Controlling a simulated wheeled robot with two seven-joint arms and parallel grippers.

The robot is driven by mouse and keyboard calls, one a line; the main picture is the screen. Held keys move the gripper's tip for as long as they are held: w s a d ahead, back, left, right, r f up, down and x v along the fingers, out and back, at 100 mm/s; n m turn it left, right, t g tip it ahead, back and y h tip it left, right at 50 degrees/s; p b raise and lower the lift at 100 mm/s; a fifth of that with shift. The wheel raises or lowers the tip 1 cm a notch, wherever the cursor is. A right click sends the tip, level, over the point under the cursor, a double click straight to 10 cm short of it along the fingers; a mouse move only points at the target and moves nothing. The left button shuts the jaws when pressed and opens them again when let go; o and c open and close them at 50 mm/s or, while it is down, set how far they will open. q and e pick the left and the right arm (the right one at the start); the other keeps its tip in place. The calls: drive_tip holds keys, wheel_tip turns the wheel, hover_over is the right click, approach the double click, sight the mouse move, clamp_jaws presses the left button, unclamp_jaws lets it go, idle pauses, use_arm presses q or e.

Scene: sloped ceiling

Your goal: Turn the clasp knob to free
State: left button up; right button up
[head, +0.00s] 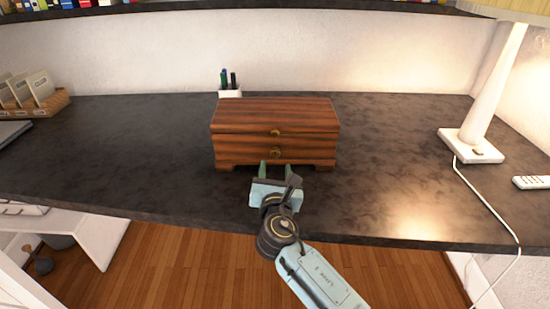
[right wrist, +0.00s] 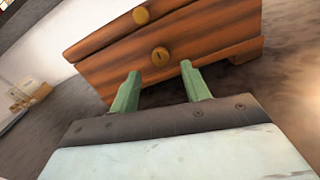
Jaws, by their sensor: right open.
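A striped brown wooden box (head: 240,145) with a closed lid sits on the dark desk. Two small brass pieces are on its front: an upper one on the lid edge (head: 275,132) and a lower knob (head: 275,153). In the right wrist view the lower knob (right wrist: 160,57) has a dark slot mark, and the upper brass piece (right wrist: 141,15) is round. My right gripper (head: 275,165) is open and empty, with its green fingers pointing at the box front just below the lower knob. In the right wrist view its fingertips (right wrist: 160,73) are apart from the knob. My left gripper is not in view.
A white pen cup (head: 230,93) stands behind the box. A lamp (head: 478,145) with a cord and a white remote (head: 532,182) are at the right. A card holder (head: 42,104) is at the far left. The desk beside the box is clear.

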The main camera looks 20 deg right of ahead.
sight(275, 154)
drive_tip(key=b+x, duration=0.1)
drive_tip(key=x, duration=0.3)
drive_tip(key=shift+w+d, duration=0.15)
drive_tip(key=shift+w, duration=0.25)
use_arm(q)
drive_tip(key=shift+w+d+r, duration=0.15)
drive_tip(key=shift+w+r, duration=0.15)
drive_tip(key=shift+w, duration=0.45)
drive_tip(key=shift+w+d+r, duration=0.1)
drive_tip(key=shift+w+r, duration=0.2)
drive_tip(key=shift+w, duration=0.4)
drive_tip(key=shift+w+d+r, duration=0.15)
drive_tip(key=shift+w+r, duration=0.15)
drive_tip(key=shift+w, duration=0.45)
use_arm(e)
drive_tip(key=shift+x, duration=0.8)
drive_tip(key=c, duration=1)
